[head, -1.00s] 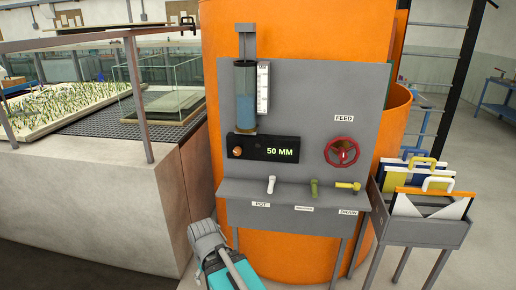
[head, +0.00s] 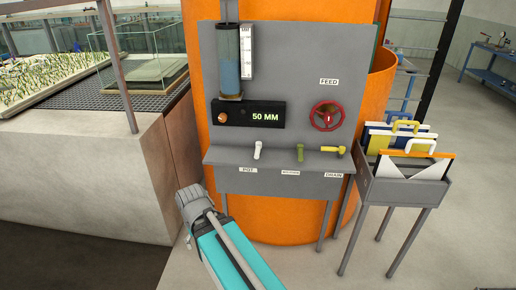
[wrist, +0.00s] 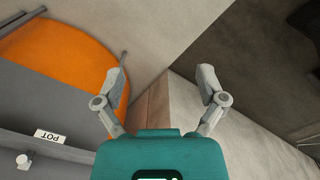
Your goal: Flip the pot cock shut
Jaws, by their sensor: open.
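The pot cock (head: 258,150) is a small white lever on the grey shelf above the POT label (head: 248,170). It stands about upright in the head view. The white cock also shows at the lower left of the wrist view (wrist: 23,160), near the POT label. My gripper (wrist: 163,80) is open and empty in the wrist view, its fingers wide apart. It is away from the cock and touches nothing.
A green cock (head: 300,152) and a yellow, sideways-lying cock (head: 333,149) share the shelf. The panel (head: 288,65) above bears a red FEED wheel (head: 327,116) and a 50 MM display (head: 265,116). A rack (head: 400,190) stands right; a concrete wall (head: 130,185) stands left.

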